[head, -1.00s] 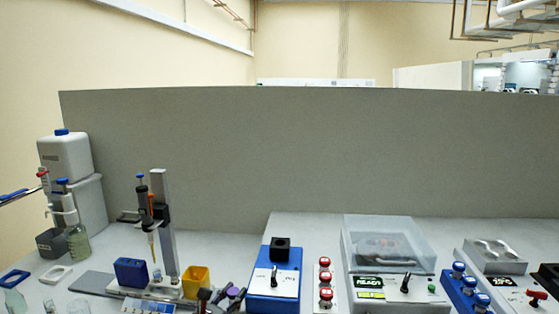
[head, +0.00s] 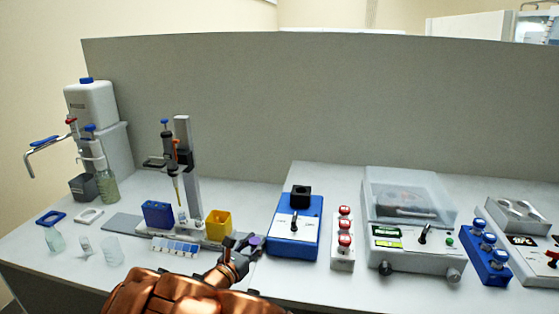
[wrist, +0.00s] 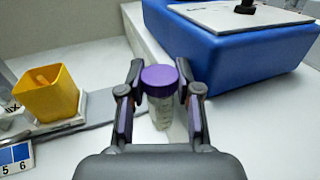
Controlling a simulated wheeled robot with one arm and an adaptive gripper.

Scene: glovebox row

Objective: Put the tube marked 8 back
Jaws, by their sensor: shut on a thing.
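My gripper (wrist: 160,100) is shut on a clear tube with a purple cap (wrist: 160,80). The tube stands between the two fingers, cap up, with faint marks on its side; I cannot read a number. In the head view my gripper (head: 238,254) is at the front of the bench, right of the yellow box, and the purple cap (head: 256,240) shows at its fingertips. A low white-and-blue numbered block (head: 175,246) lies to the left of my gripper. Its labels 5 and 6 show at the lower left of the wrist view (wrist: 15,158).
A yellow box (head: 218,225) and a pipette stand (head: 183,150) are left of my gripper. A blue device (head: 294,228) with a knob is close on the right. Glassware (head: 112,250) stands at the far left. Bare bench lies in front of the glassware.

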